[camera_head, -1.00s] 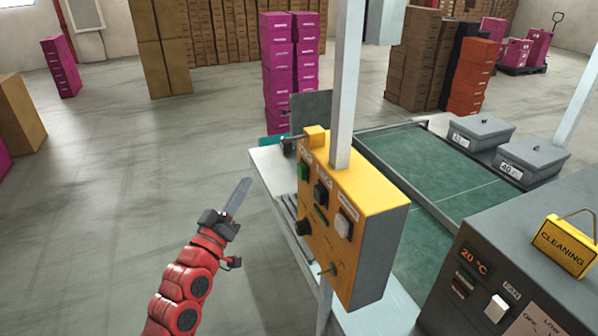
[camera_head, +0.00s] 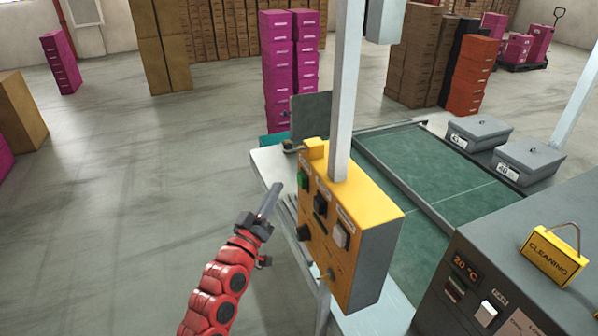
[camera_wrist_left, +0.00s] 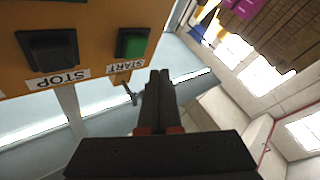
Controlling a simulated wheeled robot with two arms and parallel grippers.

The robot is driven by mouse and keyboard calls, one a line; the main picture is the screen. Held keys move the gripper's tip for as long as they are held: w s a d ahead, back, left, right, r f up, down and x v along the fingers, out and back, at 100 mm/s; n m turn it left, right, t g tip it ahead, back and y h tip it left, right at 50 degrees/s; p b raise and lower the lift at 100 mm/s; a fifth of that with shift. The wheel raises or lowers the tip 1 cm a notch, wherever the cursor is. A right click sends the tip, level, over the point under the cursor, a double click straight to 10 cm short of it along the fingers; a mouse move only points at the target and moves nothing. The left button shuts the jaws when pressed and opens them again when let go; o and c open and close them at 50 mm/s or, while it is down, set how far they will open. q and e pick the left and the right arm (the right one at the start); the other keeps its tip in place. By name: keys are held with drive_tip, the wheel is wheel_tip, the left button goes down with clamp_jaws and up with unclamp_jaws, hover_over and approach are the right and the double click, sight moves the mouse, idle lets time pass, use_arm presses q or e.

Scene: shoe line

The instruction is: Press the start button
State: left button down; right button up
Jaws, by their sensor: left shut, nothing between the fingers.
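The green start button (camera_head: 303,180) is at the upper left of the yellow control box (camera_head: 370,211) on a post. In the left wrist view the start button (camera_wrist_left: 133,43) shows beside the black stop button (camera_wrist_left: 50,50), with labels upside down. My left gripper (camera_head: 273,190) is shut and empty, left of the box and a little short of the start button. In the left wrist view my gripper's fingertips (camera_wrist_left: 157,76) are below and right of the start button, apart from it in the picture. My right gripper is not in view.
A black knob (camera_head: 303,232) and a toggle are lower on the box. The green conveyor (camera_head: 430,180) lies behind it, with grey lidded boxes (camera_head: 478,131). A grey machine with a yellow cleaning sign (camera_head: 553,256) stands at right.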

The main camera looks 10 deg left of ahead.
sight(302, 181)
use_arm(q)
drive_tip(key=shift+w+d, duration=0.75)
drive_tip(key=shift+d, duration=0.3)
idle(1.4)
drive_tip(key=shift+w+d, duration=0.25)
drive_tip(key=shift+d, duration=0.1)
